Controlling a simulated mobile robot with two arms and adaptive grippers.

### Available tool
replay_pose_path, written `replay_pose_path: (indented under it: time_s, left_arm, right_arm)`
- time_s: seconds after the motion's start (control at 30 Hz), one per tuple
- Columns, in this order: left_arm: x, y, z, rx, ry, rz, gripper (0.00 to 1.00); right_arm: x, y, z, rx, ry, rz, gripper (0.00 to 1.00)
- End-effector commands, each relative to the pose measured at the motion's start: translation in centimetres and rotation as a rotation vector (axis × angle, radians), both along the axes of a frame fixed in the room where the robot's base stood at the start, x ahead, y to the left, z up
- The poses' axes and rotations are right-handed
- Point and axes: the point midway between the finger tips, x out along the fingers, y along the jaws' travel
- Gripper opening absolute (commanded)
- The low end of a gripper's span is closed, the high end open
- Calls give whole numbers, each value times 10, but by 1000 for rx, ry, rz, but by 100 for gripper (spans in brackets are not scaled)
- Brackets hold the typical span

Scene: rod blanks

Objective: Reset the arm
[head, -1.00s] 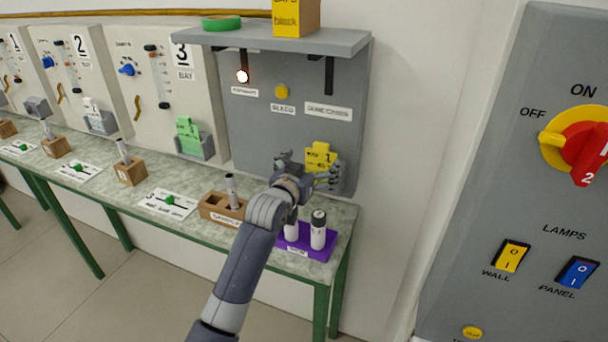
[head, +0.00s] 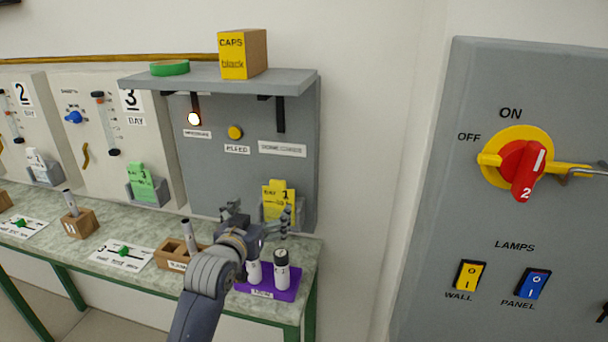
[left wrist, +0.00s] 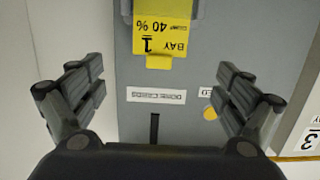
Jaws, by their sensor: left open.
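My left gripper (head: 257,222) is open and empty, above the right end of the bench in the head view. It is in front of the grey panel, close to the yellow bay 1 card (head: 278,203) in its holder. In the left wrist view its two fingers (left wrist: 160,105) are spread wide with nothing between them. That view shows the yellow card (left wrist: 162,28) and a white label (left wrist: 156,96) upside down beyond the fingers. My right gripper is not in view.
A purple tray (head: 262,292) with white, dark-capped rods stands just below my left gripper. A wooden block (head: 172,258) holding a rod is to its left. A shelf (head: 215,80) carries a caps box (head: 243,54) and green ring (head: 169,68). A switch cabinet (head: 440,215) stands at right.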

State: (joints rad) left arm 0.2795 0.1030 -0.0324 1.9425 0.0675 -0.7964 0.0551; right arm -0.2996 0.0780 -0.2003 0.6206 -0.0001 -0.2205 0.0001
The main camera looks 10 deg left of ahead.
Motion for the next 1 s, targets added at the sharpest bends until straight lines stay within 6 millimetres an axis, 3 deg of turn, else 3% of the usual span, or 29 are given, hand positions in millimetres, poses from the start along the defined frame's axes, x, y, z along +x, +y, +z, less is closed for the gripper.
replay_pose_path:
  time_s: [0.13, 0.23, 0.4, 0.5, 0.7, 1.0]
  left_arm:
    - [-19, -3, -31, 12, 77, -6, 94]
    - [-53, -8, -77, 30, 202, -14, 94]
    - [-143, -16, -161, 70, 476, -35, 94]
    - [-201, -20, -198, 91, 631, -49, 94]
    - [-295, -24, -236, 118, 864, -71, 94]
    - [-401, -26, -255, 144, 1117, -101, 94]
  right_arm:
    - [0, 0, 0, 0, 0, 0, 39]
    - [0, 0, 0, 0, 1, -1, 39]
    - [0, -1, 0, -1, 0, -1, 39]
    - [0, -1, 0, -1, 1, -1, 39]
    - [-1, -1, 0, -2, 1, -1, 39]
    - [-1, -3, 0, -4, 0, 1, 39]
